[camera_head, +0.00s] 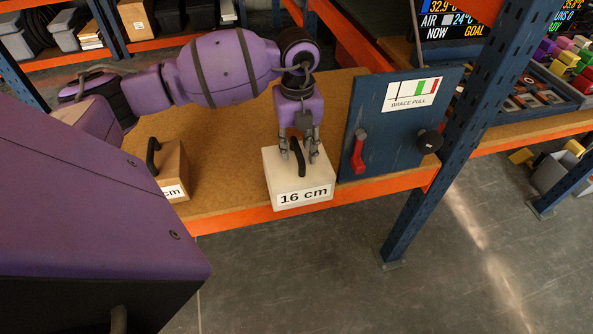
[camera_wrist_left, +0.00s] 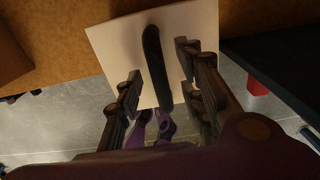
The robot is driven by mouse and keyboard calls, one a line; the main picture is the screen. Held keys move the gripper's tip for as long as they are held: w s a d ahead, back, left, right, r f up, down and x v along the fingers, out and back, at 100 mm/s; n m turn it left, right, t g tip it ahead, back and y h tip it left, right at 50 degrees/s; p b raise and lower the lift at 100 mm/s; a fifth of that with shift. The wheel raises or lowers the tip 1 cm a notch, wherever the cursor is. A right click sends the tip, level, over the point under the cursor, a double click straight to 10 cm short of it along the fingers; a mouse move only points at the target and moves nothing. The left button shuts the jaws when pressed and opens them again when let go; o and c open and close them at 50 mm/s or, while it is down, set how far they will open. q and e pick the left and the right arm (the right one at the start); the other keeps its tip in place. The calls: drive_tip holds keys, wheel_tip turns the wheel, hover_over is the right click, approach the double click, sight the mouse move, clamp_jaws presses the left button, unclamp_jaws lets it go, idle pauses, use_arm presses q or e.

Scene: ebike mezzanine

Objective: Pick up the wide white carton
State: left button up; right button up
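The wide white carton (camera_head: 274,168) carries a "16 cm" label and a black arched handle (camera_head: 299,157). It stands at the front edge of the wooden shelf. My left gripper (camera_head: 299,148) points down over the carton, with one finger on each side of the handle. In the left wrist view the white carton (camera_wrist_left: 112,45) lies below the fingers, and the handle (camera_wrist_left: 157,65) runs between them with a gap on both sides. The left gripper (camera_wrist_left: 160,66) is open there. My right gripper is in neither view.
A brown carton (camera_head: 174,168) with a black handle stands left on the same shelf (camera_head: 225,190). A blue "BRACE PULL" panel (camera_head: 385,140) with a red lever (camera_head: 358,152) stands close on the right. A blue upright post (camera_head: 470,130) is beyond it.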

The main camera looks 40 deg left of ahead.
use_arm(q)
drive_tip(key=shift+f, duration=0.5)
drive_tip(key=shift+c, duration=0.4)
clamp_jaws()
drive_tip(key=shift+r, duration=0.1)
